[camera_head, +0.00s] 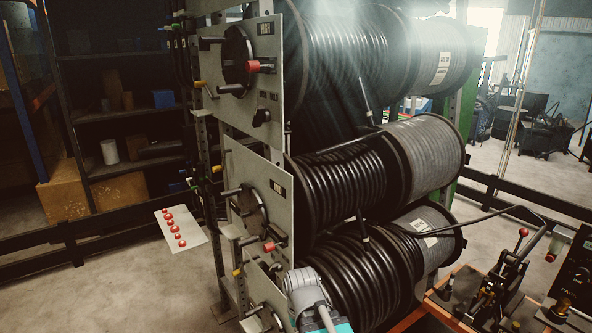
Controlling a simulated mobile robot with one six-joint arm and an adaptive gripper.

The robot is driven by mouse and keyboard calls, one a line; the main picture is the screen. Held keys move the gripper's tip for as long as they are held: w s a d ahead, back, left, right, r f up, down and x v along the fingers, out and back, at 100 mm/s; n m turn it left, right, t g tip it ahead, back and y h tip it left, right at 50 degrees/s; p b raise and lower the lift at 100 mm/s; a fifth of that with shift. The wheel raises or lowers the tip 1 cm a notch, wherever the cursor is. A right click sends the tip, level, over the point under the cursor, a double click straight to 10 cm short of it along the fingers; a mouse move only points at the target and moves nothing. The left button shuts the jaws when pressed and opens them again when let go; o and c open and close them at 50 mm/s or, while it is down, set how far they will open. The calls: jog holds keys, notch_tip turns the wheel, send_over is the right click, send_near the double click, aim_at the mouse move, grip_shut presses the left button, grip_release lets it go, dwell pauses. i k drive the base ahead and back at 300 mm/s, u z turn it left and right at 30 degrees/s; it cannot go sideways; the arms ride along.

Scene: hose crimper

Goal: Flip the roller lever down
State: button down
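A lever (517,250) with a red ball knob (523,232) stands raised on a dark metal mechanism (494,296) at the lower right. I cannot tell for sure that it is the roller lever. A black hose (490,214) runs from the reels to this mechanism. A grey and teal link of my arm shows at the bottom centre, in front of the lowest reel. My gripper is not in view.
A rack of hose reels (345,195) fills the centre, with grey side panels (258,195) bearing handles and red knobs. A dark control box (574,275) stands at the right edge. Shelves (120,110) are at the back left. Floor (110,290) is clear at lower left.

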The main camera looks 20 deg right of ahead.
aim_at(509, 258)
jog(key=z, duration=0.25)
jog(key=i, duration=0.65)
jog(key=z, duration=1)
jog(key=i, duration=0.95)
jog(key=z, duration=0.45)
jog(key=k, duration=0.95)
jog(key=z, duration=0.15)
jog(key=i, duration=0.3)
